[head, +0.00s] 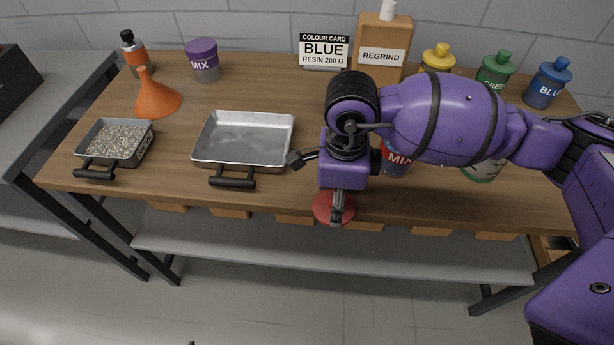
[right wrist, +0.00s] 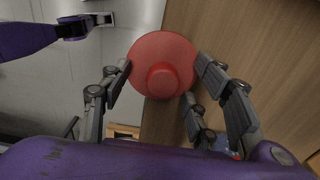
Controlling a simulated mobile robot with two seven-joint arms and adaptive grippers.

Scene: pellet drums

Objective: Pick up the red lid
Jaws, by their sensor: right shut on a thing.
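The red lid (head: 322,208) is a round disc with a raised knob in its middle. It is just off the table's front edge in the head view. My right gripper (head: 337,212) is shut on it and covers part of it. In the right wrist view the lid (right wrist: 162,60) sits between the fingers of the right gripper (right wrist: 160,82), its knob facing the camera. A red jar marked MIX (head: 397,162) stands on the table, its top hidden behind my right arm. My left gripper (right wrist: 92,25) shows at the upper left of the wrist view, its fingers unclear.
On the table (head: 300,193) are an empty metal tray (head: 243,140), a pellet tray (head: 118,155), an orange funnel (head: 158,98), a purple MIX jar (head: 203,65) and a REGRIND container (head: 383,55). Several coloured bottles stand back right.

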